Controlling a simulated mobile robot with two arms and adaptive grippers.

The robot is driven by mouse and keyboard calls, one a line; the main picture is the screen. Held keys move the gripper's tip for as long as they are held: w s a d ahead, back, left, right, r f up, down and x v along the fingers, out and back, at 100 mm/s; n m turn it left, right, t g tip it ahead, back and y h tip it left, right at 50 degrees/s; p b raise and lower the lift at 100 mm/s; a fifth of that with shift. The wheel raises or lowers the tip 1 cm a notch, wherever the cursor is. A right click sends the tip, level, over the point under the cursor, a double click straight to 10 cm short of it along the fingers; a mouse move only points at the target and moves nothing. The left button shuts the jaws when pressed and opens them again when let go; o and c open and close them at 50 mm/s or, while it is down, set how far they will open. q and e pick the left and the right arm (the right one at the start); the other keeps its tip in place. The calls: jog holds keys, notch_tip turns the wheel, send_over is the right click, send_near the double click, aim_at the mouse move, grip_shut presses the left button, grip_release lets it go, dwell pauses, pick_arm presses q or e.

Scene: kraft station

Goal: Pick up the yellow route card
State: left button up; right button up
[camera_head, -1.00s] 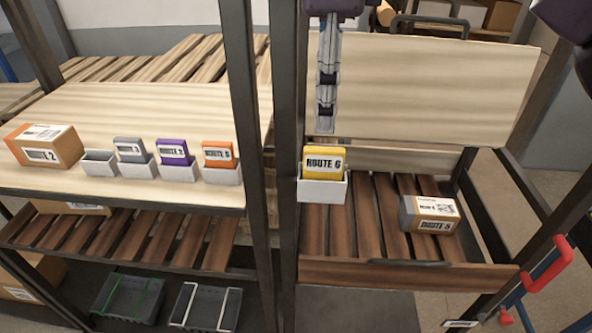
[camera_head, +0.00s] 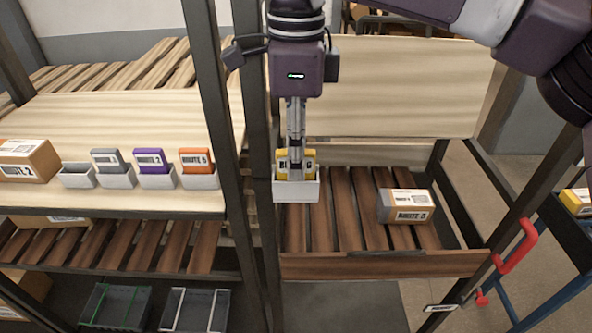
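The yellow route card (camera_head: 309,158) stands upright in a small white holder (camera_head: 296,191) at the left end of the slatted shelf on the right. My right gripper (camera_head: 295,168) comes down from above. Its fingers are seen edge-on and cover the middle of the card and its label. They reach down to about the holder's top edge. I cannot tell whether they are open or shut on the card. My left gripper is not in view.
Grey (camera_head: 108,160), purple (camera_head: 150,160) and orange (camera_head: 195,160) cards stand in white holders on the left shelf, with an empty holder (camera_head: 78,176). A parcel (camera_head: 408,206) lies right of the yellow card. A dark post (camera_head: 262,140) stands close left.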

grip_shut()
